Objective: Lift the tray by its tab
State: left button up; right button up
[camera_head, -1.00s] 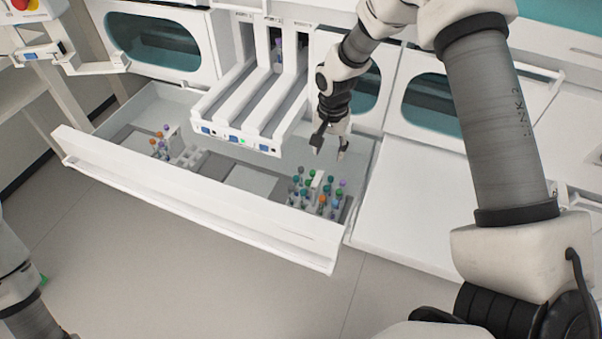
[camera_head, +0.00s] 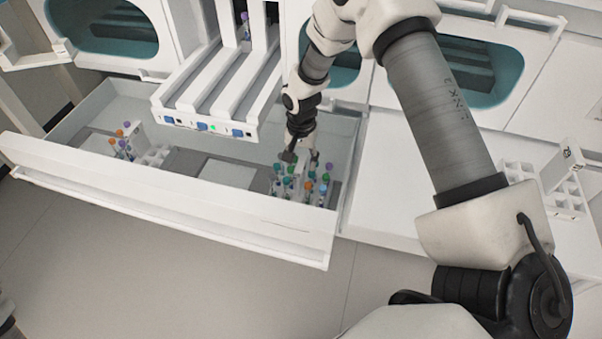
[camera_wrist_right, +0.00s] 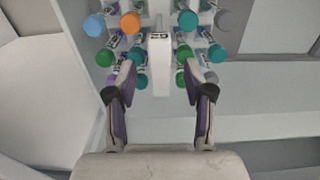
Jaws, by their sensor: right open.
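The tray (camera_head: 299,196) of capped tubes stands in the right end of the open drawer. Its caps are green, teal, orange, blue and purple. My right gripper (camera_head: 303,160) reaches down over the tray from behind. In the right wrist view the white upright tab (camera_wrist_right: 160,48) lies between the two fingers of my right gripper (camera_wrist_right: 158,76), which are open. A gap shows on both sides of the tab. Green and teal caps are close beside the fingertips. My left gripper is out of view.
The drawer's front wall (camera_head: 170,205) stands before the tray. A second tray of tubes (camera_head: 124,146) is in the drawer's left end. A white rack unit with several lanes (camera_head: 205,120) overhangs the drawer. White racks (camera_head: 565,190) stand on the right worktop.

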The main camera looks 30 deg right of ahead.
notch_tip(320, 180, down, 2)
jog(key=shift+w+f, duration=0.1)
grip_shut()
jog(key=shift+r, duration=0.25)
